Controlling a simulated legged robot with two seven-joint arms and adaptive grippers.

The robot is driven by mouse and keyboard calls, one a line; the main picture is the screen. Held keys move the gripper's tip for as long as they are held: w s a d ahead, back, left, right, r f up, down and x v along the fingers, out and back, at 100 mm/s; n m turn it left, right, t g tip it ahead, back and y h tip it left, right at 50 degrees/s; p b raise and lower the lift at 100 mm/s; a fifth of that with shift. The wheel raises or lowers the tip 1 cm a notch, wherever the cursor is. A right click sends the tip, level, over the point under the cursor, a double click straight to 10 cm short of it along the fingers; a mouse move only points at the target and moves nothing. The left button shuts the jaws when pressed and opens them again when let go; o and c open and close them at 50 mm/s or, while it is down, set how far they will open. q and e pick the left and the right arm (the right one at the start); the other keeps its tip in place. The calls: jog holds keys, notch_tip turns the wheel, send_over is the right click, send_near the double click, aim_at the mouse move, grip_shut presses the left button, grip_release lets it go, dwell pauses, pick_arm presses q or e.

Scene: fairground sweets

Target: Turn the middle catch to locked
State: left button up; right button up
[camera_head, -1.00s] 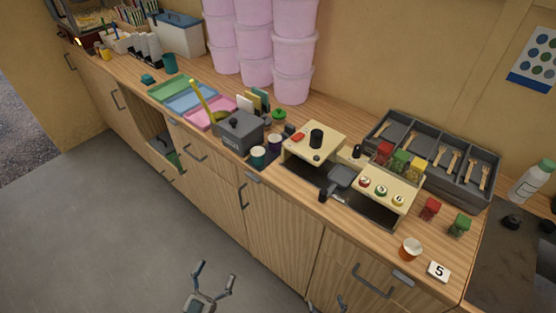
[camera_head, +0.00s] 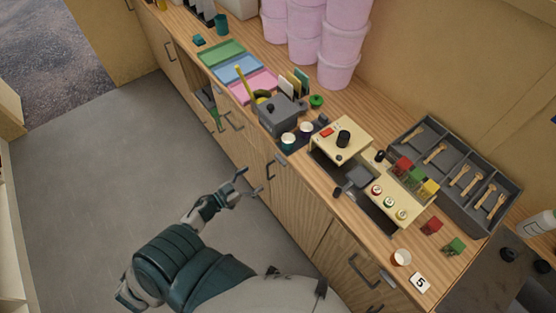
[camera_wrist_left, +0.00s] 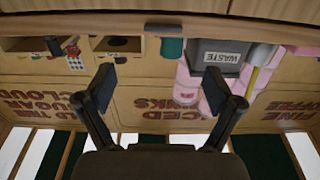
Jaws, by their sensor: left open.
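Small grey catches sit along the front edge of the counter. The middle one (camera_head: 281,160) is below the dark-lidded grey box, and its setting is too small to tell. A grey piece on the counter edge, seemingly this catch (camera_wrist_left: 164,28), is ahead of my fingers in the left wrist view. Another catch (camera_head: 388,278) is at the lower right. My left gripper (camera_head: 249,184) is open and empty, in front of the cabinet doors and apart from the middle catch. Its spread fingers (camera_wrist_left: 160,80) show in the wrist view. Dark tips at the bottom of the head view may be my right gripper; its jaws are unclear.
The grey waste box (camera_head: 278,115), cups (camera_head: 288,141), a cream stand (camera_head: 340,138) and a cutlery tray (camera_head: 485,216) crowd the counter. Door handles (camera_head: 270,170) stick out near my left gripper. An open compartment (camera_head: 207,98) is farther left. The floor is clear.

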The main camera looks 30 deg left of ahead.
aim_at(281, 160)
pick_arm(q)
jog(key=x, duration=1.1)
jog(key=shift+w+p, duration=0.4)
jog(key=c, duration=1.1)
jog(key=shift+a+f, duration=0.1)
jog(key=shift+a, duration=0.15)
jog(key=shift+c, duration=0.2)
pick_arm(e)
jog(key=shift+w+r, duration=0.15)
jog(key=shift+r, duration=0.4)
